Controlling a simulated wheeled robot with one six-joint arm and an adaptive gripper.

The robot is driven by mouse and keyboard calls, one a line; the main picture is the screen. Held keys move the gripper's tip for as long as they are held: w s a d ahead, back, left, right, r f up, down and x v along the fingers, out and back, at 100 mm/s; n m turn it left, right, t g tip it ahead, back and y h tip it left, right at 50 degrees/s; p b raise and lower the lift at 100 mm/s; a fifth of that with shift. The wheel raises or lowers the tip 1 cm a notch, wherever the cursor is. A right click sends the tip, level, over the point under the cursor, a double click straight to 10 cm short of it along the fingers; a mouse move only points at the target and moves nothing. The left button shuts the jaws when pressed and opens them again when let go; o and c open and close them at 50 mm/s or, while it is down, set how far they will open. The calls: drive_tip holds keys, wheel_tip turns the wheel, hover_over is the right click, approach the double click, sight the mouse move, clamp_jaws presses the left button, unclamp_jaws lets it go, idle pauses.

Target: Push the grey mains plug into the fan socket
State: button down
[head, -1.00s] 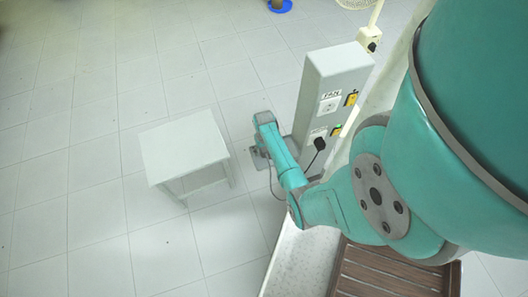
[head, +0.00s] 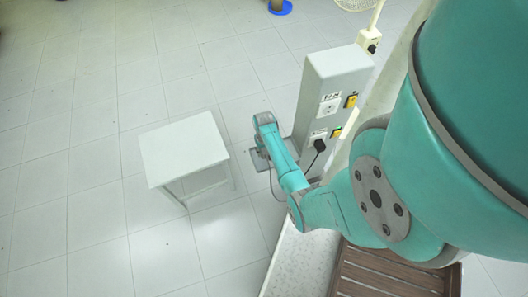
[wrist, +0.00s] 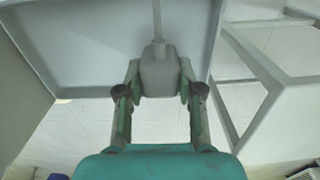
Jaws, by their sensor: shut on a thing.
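The grey mains plug (wrist: 159,72) is between the fingertips of my gripper (wrist: 160,78) in the wrist view, with its grey cable running up and away from it. My gripper is shut on it. In the head view my arm hides the plug and the fingers. The fan socket (head: 329,106) is the white upper outlet under the FAN label on the grey post (head: 341,75), to the right of my wrist. The plug is apart from it.
A black plug (head: 319,145) sits in the lower outlet of the post. A yellow switch (head: 351,101) is beside the fan socket. A white table (head: 183,146) stands to the left. Open tiled floor lies left.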

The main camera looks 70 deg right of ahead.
wheel_tip(320, 180, up, 9)
drive_tip(key=shift+f, duration=0.15)
drive_tip(key=shift+s+a+r, duration=0.3)
drive_tip(key=shift+a+r, duration=0.05)
drive_tip(key=shift+r, duration=0.05)
drive_tip(key=s+a+r, duration=0.2)
drive_tip(key=s+a, duration=0.2)
drive_tip(key=shift+a+r, duration=0.3)
idle(0.5)
drive_tip(key=shift+r, duration=0.1)
idle(0.3)
